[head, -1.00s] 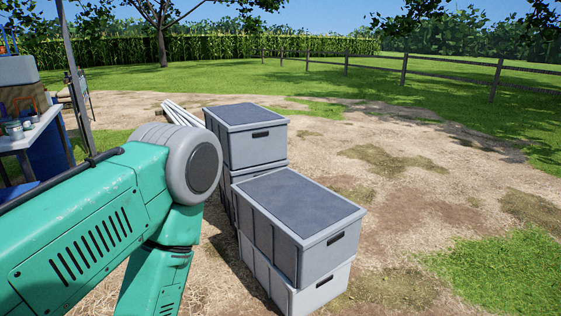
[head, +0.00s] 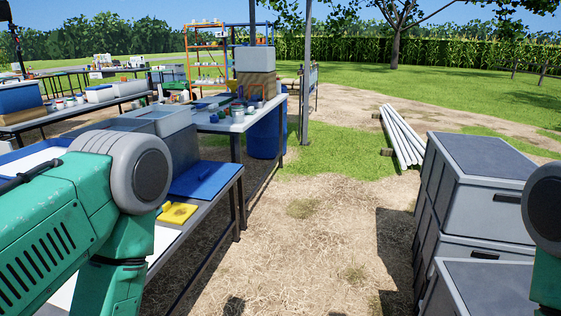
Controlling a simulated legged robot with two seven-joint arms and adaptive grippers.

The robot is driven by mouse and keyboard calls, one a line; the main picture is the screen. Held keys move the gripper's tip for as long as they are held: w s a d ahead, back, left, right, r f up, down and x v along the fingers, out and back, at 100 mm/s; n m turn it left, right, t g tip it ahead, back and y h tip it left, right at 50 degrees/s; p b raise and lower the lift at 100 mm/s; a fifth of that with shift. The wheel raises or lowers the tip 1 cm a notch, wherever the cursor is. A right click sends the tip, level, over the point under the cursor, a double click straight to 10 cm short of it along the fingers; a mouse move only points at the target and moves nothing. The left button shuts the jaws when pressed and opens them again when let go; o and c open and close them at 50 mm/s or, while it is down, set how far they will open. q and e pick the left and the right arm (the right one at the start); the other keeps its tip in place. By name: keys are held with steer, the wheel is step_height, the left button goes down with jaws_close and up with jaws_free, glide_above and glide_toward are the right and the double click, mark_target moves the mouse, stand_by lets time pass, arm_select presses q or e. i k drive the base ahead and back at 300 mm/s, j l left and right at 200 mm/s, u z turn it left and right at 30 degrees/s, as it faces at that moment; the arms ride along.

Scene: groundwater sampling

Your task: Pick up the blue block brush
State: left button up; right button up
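I cannot make out a blue block brush in the head view. Small items stand on the middle table (head: 222,124), too small to identify. A flat blue panel (head: 207,179) lies on the near table (head: 236,172), beside grey boxes (head: 160,122). My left arm's green upper part and grey joint cover part of the near table at the left. A piece of my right arm shows at the right edge. Neither gripper is in view.
A yellow tray-like object (head: 178,213) lies on the near table. Stacked grey crates (head: 478,190) stand at the right, with white pipes (head: 402,137) behind. An orange and blue shelf (head: 208,62) stands farther back. Bare ground between the near table and crates is free.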

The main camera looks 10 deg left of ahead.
mark_target(201, 107)
steer(key=i+j+u, duration=0.2)
steer(key=i+u, duration=0.25)
steer(key=i, duration=0.6)
steer(key=i+l+u, duration=0.2)
steer(key=i+u, duration=0.2)
steer(key=i, duration=0.65)
steer(key=i+j, duration=0.15)
steer(key=i, duration=0.25)
steer(key=i+j, duration=0.1)
steer(key=i, duration=0.3)
